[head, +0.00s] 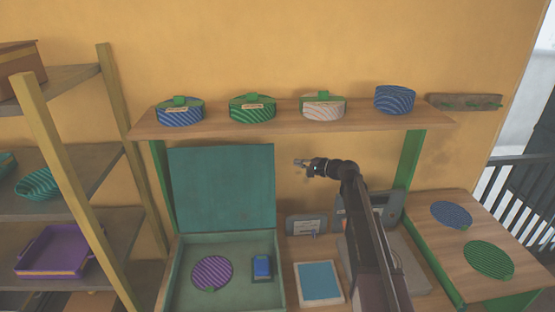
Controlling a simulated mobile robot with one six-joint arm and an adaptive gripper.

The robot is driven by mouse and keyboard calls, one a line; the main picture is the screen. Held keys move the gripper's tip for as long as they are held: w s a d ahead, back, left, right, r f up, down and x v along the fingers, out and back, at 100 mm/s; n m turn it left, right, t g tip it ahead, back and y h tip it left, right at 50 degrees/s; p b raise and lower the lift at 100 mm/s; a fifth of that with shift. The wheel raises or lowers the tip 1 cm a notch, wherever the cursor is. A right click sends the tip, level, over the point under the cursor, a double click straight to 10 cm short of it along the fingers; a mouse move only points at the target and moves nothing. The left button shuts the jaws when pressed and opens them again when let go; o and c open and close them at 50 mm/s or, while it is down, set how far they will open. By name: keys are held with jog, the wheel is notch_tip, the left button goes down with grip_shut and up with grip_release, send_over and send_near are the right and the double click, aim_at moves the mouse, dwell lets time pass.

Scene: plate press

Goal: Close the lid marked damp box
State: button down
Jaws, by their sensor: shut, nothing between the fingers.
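A teal lid (222,187) stands upright, open, at the back of a shallow green box (178,268). No readable marking shows on the lid. Inside the box lie a purple striped disc (212,273) and a small blue block (262,266). My gripper (298,162) is shut and empty. It is in the air just right of the lid's upper right edge in the picture, apart from it, pointing left. How far it is from the lid in depth is hard to tell.
A shelf (290,122) with several round patterned containers runs above. A blue-topped pad (319,282) lies right of the box, with a small grey sign (307,224) behind. A grey press-like device (410,270) is partly hidden by my arm. Wooden shelving (58,150) stands left.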

jog(key=shift+w+a, duration=0.15)
dwell(0.3)
jog(key=b+x, duration=0.2)
jog(key=x, duration=0.7)
jog(key=s, duration=0.1)
jog(key=s+r+p, duration=0.1)
jog(key=s, duration=0.1)
jog(key=shift+s, duration=0.3)
jog(key=shift+s, duration=0.2)
